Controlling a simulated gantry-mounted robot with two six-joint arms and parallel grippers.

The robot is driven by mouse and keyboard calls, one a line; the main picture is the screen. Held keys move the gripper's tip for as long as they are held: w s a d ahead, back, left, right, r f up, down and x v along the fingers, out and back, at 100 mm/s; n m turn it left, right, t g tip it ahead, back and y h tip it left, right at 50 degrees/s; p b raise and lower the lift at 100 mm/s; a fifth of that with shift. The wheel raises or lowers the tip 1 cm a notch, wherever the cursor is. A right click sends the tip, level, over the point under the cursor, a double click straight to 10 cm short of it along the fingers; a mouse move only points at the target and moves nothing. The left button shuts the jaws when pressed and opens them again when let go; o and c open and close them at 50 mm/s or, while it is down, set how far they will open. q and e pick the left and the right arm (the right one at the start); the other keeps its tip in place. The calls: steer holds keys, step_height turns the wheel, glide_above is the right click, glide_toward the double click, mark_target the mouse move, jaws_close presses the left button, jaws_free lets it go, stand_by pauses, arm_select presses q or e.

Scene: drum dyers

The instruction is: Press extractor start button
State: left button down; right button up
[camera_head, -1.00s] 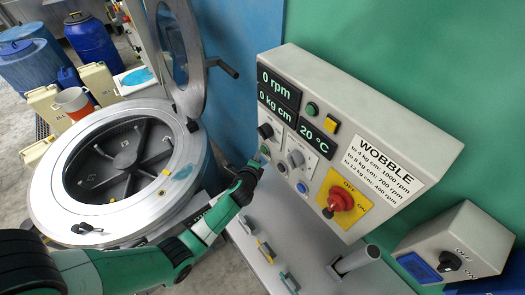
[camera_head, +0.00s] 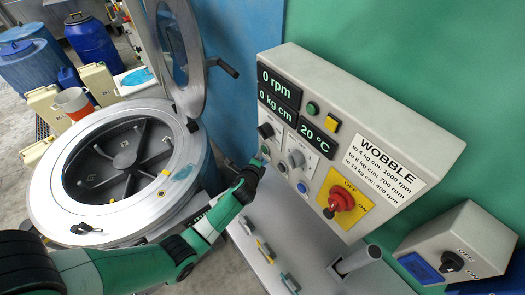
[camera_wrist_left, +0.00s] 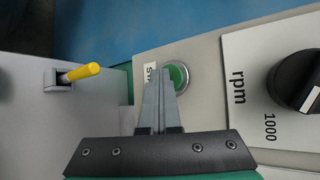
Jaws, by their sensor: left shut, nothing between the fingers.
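The extractor's control panel (camera_head: 361,128) stands at the centre right. A green button (camera_head: 265,149) sits at its lower left edge. In the left wrist view, the green button (camera_wrist_left: 179,76) has a metal ring and a partly hidden label (camera_wrist_left: 150,72) beside it. My left gripper (camera_head: 258,161) is shut and empty, with its tips at the panel's lower left. In the left wrist view, the left gripper's fingers (camera_wrist_left: 161,80) overlap the button's left edge. I cannot tell whether they touch it. My right gripper is not in view.
The extractor drum (camera_head: 120,160) stands open at left, its lid (camera_head: 180,55) raised. A yellow-tipped lever (camera_wrist_left: 82,72) stands left of my fingers. A switch box (camera_head: 455,245) is at right.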

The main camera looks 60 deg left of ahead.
arm_select(q)
steer(key=shift+s+d+p, duration=0.1)
steer(key=shift+s+p, duration=0.5)
steer(key=shift+s, duration=0.2)
steer(key=s+p, duration=0.2)
steer(key=s, duration=0.3)
steer(key=shift+d+p, duration=0.3)
steer(key=shift+p, duration=0.1)
steer(key=shift+r, duration=0.1)
stand_by(0.5)
